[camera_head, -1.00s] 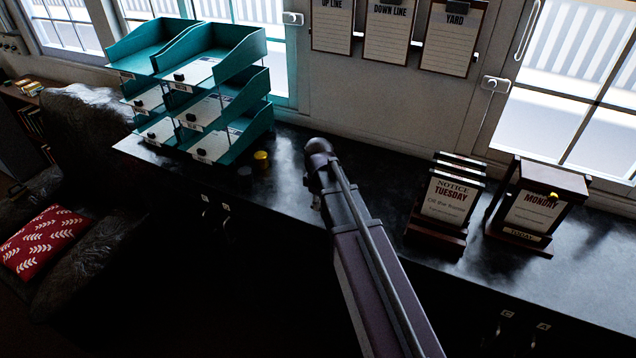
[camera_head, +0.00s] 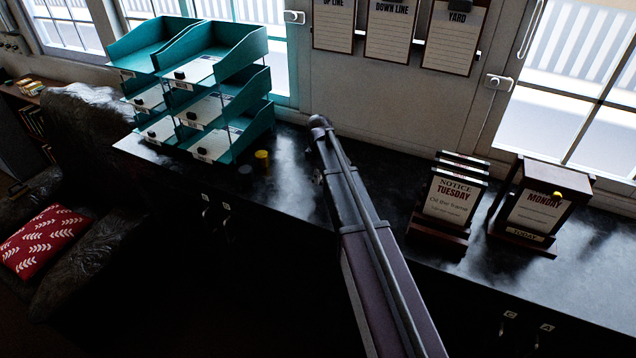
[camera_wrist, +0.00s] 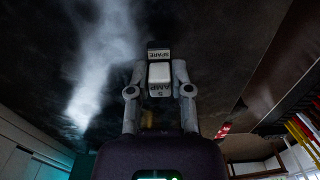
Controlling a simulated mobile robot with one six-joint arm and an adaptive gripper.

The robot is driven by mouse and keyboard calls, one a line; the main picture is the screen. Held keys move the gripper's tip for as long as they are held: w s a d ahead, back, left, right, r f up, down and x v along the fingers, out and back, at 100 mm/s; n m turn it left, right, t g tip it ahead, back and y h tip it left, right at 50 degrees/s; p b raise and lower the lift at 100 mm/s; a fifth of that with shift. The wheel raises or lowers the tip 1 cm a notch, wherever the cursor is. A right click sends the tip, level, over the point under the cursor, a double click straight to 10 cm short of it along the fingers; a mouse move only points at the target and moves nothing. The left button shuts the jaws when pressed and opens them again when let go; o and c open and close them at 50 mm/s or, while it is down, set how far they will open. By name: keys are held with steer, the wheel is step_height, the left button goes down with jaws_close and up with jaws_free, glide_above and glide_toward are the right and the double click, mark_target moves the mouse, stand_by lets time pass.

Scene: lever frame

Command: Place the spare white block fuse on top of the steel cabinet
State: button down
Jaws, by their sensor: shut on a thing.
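In the wrist view the white block fuse (camera_wrist: 159,73) sits between the fingertips of my gripper (camera_wrist: 159,86). In the head view my arm reaches over a long dark cabinet top (camera_head: 300,185) with a dull sheen; the fingers and the fuse are hidden there. I cannot tell for sure whether this cabinet is the steel one. A dark surface with a bright streak of reflected light fills much of the wrist view behind the fuse.
A notice stand (camera_head: 450,200) and a Monday stand (camera_head: 535,212) are on the right. Clear top lies between. Coloured levers (camera_wrist: 302,135) show at the wrist view's right.

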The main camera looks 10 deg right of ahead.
mark_target(319, 188)
steer(key=shift+w+d, duration=0.1)
steer(key=shift+w, duration=0.55)
step_height(319, 188, down, 4)
steer(key=b, duration=0.3)
steer(key=shift+r+b, duration=0.15)
steer(key=shift+b, duration=0.2)
steer(key=c, duration=0.5)
jaws_free()
steer(key=shift+c, duration=0.2)
step_height(319, 188, up, 12)
steer(key=p, duration=1.2)
